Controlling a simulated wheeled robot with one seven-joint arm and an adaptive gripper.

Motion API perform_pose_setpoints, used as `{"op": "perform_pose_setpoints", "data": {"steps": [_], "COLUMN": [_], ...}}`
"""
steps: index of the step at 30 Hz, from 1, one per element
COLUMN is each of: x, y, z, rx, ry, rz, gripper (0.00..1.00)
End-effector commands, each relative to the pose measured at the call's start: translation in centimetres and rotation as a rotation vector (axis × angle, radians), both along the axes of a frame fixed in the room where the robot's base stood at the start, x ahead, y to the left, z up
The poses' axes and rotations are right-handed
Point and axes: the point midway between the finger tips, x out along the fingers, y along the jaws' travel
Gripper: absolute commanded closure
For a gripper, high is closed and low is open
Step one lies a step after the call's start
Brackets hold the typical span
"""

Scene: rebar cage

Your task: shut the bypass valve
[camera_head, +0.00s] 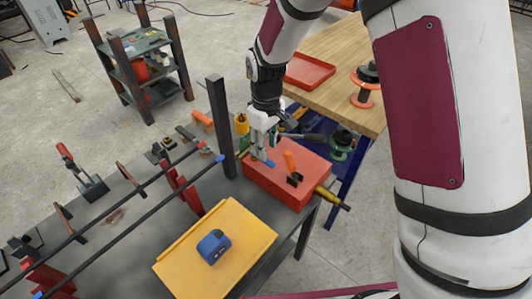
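A red box-shaped block (308,181) sits at the right end of the dark bench. An upright orange handle (290,161) stands on its top, with a small black piece (295,180) at its foot. A brass fitting with a dark end (330,196) sticks out of the block's right side. I cannot tell for certain which part is the bypass valve. My gripper (263,156) points down over the left part of the red block, left of the orange handle and apart from it. A small blue piece (270,163) shows at its fingertips; whether they touch it is unclear. The finger opening is too small to judge.
A dark upright post (221,128) stands close left of my gripper. Long dark bars (120,207) run over the bench (112,239) on red supports. A yellow tray (246,244) holds a blue device (213,246). A wooden table (336,50) with a red tray (309,72) stands behind.

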Motion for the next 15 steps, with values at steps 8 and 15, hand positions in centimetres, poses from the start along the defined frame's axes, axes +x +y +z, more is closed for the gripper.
{"op": "perform_pose_setpoints", "data": {"steps": [8, 15], "x": [0.0, 0.0], "y": [0.1, 0.1], "z": [5.5, 7.5], "rx": [0.002, 0.001], "ry": [-0.004, -0.001], "rz": [-0.001, 0.000], "gripper": [0.65, 0.65]}}
